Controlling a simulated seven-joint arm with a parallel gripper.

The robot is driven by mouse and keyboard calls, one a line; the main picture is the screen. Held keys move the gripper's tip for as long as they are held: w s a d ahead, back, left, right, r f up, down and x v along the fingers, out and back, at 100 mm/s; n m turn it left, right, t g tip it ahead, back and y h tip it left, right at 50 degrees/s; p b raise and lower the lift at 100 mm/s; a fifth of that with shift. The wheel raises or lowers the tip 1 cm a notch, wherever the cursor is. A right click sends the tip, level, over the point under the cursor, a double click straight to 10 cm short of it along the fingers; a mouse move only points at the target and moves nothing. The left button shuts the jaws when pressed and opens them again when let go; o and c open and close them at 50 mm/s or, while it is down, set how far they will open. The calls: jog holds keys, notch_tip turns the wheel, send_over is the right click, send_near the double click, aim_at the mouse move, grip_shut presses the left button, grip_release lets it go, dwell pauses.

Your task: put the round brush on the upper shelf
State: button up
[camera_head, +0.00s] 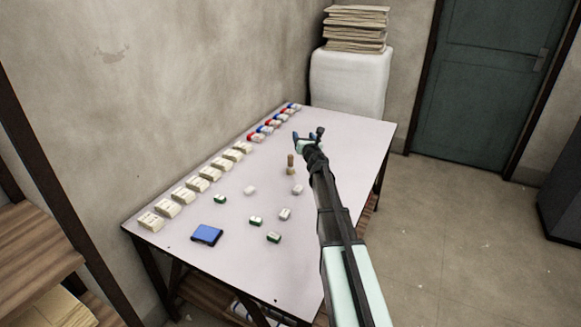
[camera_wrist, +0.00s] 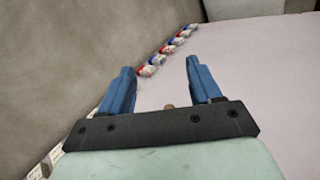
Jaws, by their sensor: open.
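A small upright brown thing with a tan lower part (camera_head: 291,164) stands on the table, just left of my arm; it may be the round brush, but it is too small to be sure. My gripper (camera_head: 308,136) is open, above the far half of the table and beyond this thing. In the wrist view my gripper (camera_wrist: 159,67) has its blue fingers spread, with nothing held between them. A brown tip (camera_wrist: 169,107) shows just above the gripper's dark bar, its rest hidden. A wooden shelf board (camera_head: 35,250) is at the left edge; I cannot tell if it is the upper shelf.
The pale table (camera_head: 340,125) has a row of cream packs (camera_head: 197,184) and red, blue and white packs (camera_head: 268,127) along the wall. A blue pad (camera_head: 207,235) and several small blocks (camera_head: 256,220) lie nearer. A white block with stacked cardboard (camera_head: 355,30) stands behind.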

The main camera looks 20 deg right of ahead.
jog(key=s+a+n+y, duration=0.2)
jog(key=n, duration=0.1)
send_near(289, 158)
jog(key=w, duration=0.4)
jog(key=w+f, duration=0.1)
jog(key=w, duration=0.3)
jog(key=w+d, duration=0.1)
jog(key=w, duration=0.3)
jog(key=shift+w+f, duration=0.4)
jog(key=shift+s, duration=0.1)
jog(key=c, duration=1.1)
notch_tip(289, 158, up, 10)
dwell(0.4)
